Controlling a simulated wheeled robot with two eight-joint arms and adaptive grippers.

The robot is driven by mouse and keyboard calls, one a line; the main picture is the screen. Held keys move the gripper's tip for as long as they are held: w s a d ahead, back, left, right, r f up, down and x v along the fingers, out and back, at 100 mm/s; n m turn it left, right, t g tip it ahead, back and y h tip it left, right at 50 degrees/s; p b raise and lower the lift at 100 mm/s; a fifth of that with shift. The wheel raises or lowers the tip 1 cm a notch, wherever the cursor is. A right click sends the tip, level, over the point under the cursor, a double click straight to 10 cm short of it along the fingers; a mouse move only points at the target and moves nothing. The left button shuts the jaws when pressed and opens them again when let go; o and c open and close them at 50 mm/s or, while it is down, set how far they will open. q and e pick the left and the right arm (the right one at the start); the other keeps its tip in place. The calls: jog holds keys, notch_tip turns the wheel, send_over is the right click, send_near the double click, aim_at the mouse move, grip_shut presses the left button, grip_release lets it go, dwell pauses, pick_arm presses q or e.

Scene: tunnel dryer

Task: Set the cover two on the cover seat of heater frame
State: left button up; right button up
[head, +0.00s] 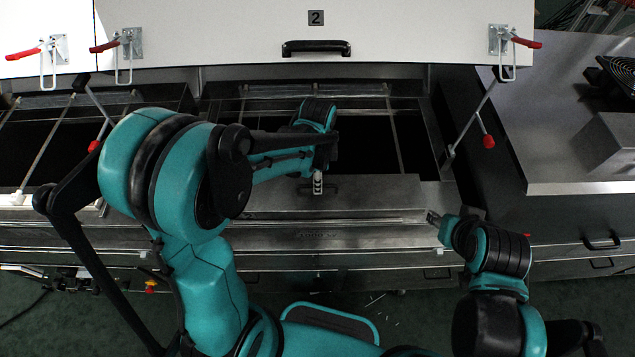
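A flat grey metal plate with a small dark handle, which I take as cover two (375,192), lies across the front part of the open middle bay. My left gripper (318,184) points down at its handle, and its fingers look closed on it. The plate's left part is hidden behind my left arm. The heater frame (398,130) seems to be the dark barred opening behind the plate. I cannot tell whether the plate rests on its seat or is held just above. My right gripper (432,217) is near the plate's front right corner, apart from the handle; its finger opening is unclear.
A raised white lid (400,35) marked 2, with a black handle and red-handled clamps, stands over the back. A lid strut (468,122) with a red knob stands at the right. A grey worktop (570,160) lies beyond. Another open bay is at the left.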

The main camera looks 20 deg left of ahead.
pick_arm(q)
notch_tip(320, 180, up, 9)
jog(key=p, duration=0.1)
jog(key=s+a+r+n+t, duration=0.2)
jog(key=s+n+t, duration=0.1)
jog(key=s+n, duration=0.2)
jog(key=s+a+r+n+t, duration=0.2)
jog(key=s+r+n+t, duration=0.1)
jog(key=n, duration=0.6)
jog(key=shift+s+a+r+n+t, duration=0.35)
jog(key=shift+s+t, duration=0.35)
jog(key=shift+s, duration=0.5)
jog(key=shift+f, duration=0.15)
